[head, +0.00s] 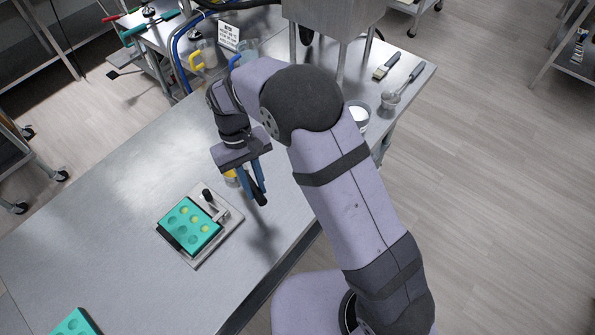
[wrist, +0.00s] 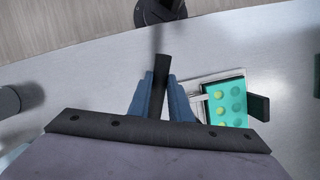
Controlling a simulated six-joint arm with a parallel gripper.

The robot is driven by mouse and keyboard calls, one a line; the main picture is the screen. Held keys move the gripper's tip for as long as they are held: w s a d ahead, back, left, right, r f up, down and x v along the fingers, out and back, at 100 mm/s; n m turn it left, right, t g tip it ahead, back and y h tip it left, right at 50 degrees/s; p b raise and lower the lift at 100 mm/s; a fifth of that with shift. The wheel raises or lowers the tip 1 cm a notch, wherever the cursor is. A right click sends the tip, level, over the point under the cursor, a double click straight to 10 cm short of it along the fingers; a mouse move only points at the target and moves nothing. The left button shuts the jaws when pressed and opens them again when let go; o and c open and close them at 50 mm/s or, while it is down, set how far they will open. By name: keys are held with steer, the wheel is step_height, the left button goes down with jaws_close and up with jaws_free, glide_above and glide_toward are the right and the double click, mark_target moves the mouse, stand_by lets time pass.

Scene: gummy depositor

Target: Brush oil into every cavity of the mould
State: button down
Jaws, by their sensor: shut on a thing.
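The teal mould (head: 180,238) lies in a metal holder with a black knob on the table, left of my gripper. The mould also shows at the right in the wrist view (wrist: 243,84). My gripper (head: 257,183) has blue fingers shut on a black handle (head: 262,200), held above the table to the right of the mould. The handle also shows in the wrist view (wrist: 161,70); its other end is hidden. A yellow-orange thing (head: 230,175), perhaps the oil, is mostly hidden behind my gripper.
A second teal mould (head: 75,324) sits at the near left. At the back right are a brush (head: 386,66), a ladle-like tool (head: 408,80) and a white-filled bowl (head: 358,116). A metal machine (head: 330,20) and jugs (head: 205,57) stand at the back.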

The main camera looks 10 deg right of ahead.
steer(key=s+a+r+n+p, duration=0.1)
steer(key=s+a+n, duration=0.1)
steer(key=s+a, duration=0.3)
steer(key=s+a+r+n+h+p, duration=0.1)
steer(key=s+a, duration=0.4)
steer(key=a, duration=0.5)
steer(key=shift+s+r+n+t, duration=0.3)
steer(key=shift+s+r+n, duration=0.05)
steer(key=shift+n, duration=0.25)
steer(key=shift+p, duration=0.3)
steer(key=shift+f+b, duration=1.5)
steer(key=shift+f, duration=1.25)
steer(key=shift+f+b, duration=0.35)
steer(key=shift+f, duration=0.45)
steer(key=shift+s+d+r, duration=0.1)
steer(key=shift+d, duration=0.1)
steer(key=shift+s+d, duration=0.25)
steer(key=shift+s, duration=0.05)
steer(key=shift+s+d, duration=0.1)
